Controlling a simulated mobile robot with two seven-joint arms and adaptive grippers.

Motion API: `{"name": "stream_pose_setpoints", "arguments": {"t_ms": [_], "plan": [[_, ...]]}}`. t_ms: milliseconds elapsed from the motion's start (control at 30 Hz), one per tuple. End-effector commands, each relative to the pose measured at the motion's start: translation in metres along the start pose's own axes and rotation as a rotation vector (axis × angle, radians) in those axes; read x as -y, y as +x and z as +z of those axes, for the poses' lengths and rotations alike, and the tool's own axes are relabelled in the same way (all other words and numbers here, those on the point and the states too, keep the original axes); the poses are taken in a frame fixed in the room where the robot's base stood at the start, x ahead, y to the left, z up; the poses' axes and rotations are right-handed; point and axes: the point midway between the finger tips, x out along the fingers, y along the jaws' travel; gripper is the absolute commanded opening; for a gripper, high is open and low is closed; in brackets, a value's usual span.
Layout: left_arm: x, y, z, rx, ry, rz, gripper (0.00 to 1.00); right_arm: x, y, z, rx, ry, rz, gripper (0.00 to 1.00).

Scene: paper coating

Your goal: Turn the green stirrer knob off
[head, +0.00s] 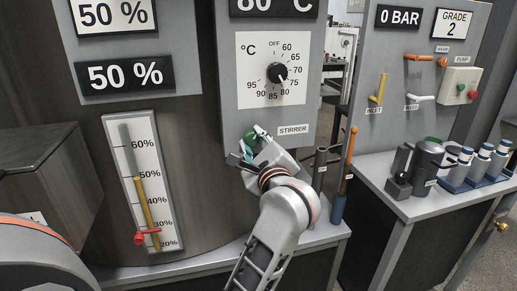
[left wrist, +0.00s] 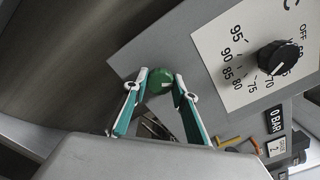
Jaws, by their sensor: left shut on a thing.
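The green stirrer knob (head: 250,137) is on the grey control panel, left of the STIRRER label (head: 294,129). It is partly hidden by my left gripper (head: 252,146) in the head view. In the left wrist view the round knob (left wrist: 160,81) shows a pale pointer mark and sits between the two fingertips. The left gripper (left wrist: 161,80) is shut on it, one finger on each side. My right gripper is not in view.
The black temperature dial (head: 278,73) is just above the knob and points near 75. A level gauge (head: 148,185) with a red handle (head: 147,237) stands left. Bottles and a blue rack (head: 462,181) stand on the right-hand bench (head: 415,213).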

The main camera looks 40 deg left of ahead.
Motion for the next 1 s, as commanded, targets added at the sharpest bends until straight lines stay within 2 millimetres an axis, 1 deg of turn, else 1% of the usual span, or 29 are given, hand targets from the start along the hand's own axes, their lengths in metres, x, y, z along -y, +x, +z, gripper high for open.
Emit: {"name": "stream_pose_setpoints", "arguments": {"t_ms": [33, 100, 500, 733, 1000], "plan": [[-0.007, 0.002, -0.009, -0.005, -0.039, 0.006, 0.05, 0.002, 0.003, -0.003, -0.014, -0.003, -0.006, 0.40], [-0.006, 0.002, -0.009, -0.005, -0.106, 0.006, 0.05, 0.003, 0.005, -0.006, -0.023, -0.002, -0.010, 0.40], [-0.004, 0.001, -0.006, -0.004, -0.438, 0.006, 0.05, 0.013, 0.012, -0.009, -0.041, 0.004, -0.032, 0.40], [-0.002, 0.001, -0.004, -0.002, -0.553, 0.003, 0.05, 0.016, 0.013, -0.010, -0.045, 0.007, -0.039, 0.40], [0.000, 0.000, -0.001, -0.001, -0.613, 0.001, 0.05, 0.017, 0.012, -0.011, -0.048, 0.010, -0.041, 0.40]]}}
